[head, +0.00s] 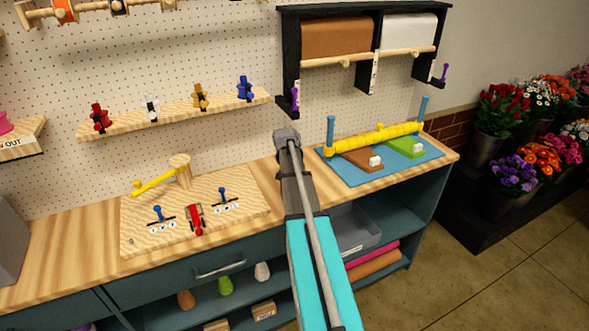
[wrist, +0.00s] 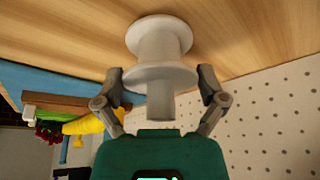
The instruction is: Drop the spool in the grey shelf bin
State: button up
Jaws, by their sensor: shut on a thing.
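A white spool (wrist: 160,42) sits between the fingers of my gripper (wrist: 160,82) in the wrist view, its flanged body pointing away from the palm. The fingers are closed at its near flange. In the head view my arm reaches over the counter and hides the spool and the fingers. The wood counter lies behind the spool; I cannot tell whether they touch. The grey shelf bin (head: 353,239) stands on the open shelf under the counter, to the right of my arm, which hides its left part.
The wooden counter (head: 60,268) holds a board with levers (head: 240,204) to the left and a blue mat (head: 416,159) with a yellow roller (head: 378,138) to the right. A black paper rack (head: 378,72) hangs above. Flower buckets stand right.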

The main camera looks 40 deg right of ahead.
jog(key=shift+r+p, duration=0.7)
jog(key=shift+r, duration=0.25)
jog(key=s+a+r+p, duration=0.7)
jog(key=s+r+p, duration=0.3)
jog(key=s, duration=0.1)
jog(key=shift+s+a, duration=0.35)
jog(key=shift+f, duration=0.1)
notch_tip(320, 180, down, 2)
jog(key=b, duration=0.2)
jog(key=shift+f+b, duration=0.2)
jog(key=shift+b, duration=0.1)
jog(key=shift+d, duration=0.15)
